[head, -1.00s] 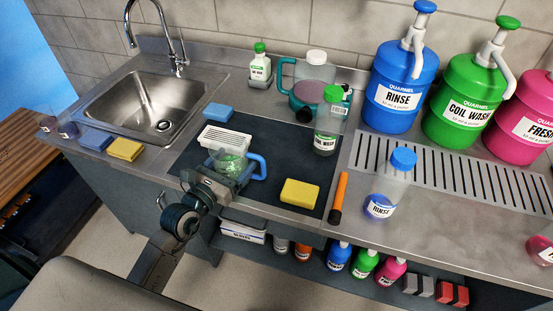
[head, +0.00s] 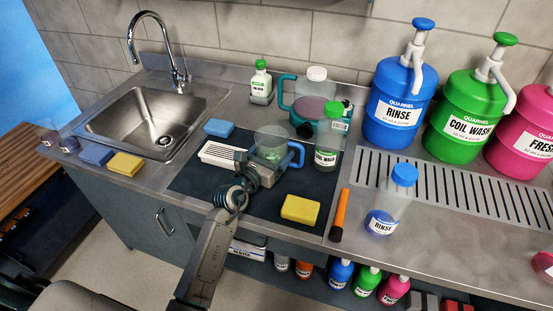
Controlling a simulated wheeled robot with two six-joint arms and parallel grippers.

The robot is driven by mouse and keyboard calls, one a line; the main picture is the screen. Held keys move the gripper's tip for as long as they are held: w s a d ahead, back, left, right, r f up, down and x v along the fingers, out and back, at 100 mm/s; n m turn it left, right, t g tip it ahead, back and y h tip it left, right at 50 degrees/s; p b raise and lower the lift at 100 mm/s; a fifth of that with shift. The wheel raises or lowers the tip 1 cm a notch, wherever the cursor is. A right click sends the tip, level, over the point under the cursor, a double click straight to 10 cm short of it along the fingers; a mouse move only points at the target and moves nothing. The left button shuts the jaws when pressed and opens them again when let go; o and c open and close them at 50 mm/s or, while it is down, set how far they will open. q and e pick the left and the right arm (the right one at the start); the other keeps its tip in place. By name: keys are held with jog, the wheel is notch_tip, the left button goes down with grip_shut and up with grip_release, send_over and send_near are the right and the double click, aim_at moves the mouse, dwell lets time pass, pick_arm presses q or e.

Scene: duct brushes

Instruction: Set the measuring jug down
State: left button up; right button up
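The measuring jug (head: 270,142) is clear with a blue handle (head: 297,154) on its right side. It appears upright over the right half of the dark mat (head: 238,190), near the green-capped coil wash bottle (head: 327,157). My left gripper (head: 264,170) is at the jug's near side and appears shut on it, hiding its lower part. I cannot tell whether the jug's base touches the mat. My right gripper is not in view.
A white slatted tray (head: 221,154) lies left of the jug and a yellow sponge (head: 300,209) in front of it. A teal-handled container (head: 312,104) stands behind. The mat's front left is clear.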

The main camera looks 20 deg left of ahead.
aim_at(276, 160)
pick_arm(q)
jog(key=shift+w+d, duration=0.3)
jog(key=shift+w, duration=0.15)
notch_tip(276, 160, down, 3)
jog(key=shift+w+d+r+b, duration=0.1)
jog(key=shift+b, duration=0.4)
jog(key=shift+f, duration=0.45)
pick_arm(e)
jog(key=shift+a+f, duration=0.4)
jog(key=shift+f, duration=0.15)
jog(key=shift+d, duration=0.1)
pick_arm(q)
jog(key=shift+f, duration=0.1)
jog(key=o, duration=1.1)
jog(key=shift+r, duration=0.2)
jog(key=v, duration=1.2)
jog(key=shift+b, duration=0.3)
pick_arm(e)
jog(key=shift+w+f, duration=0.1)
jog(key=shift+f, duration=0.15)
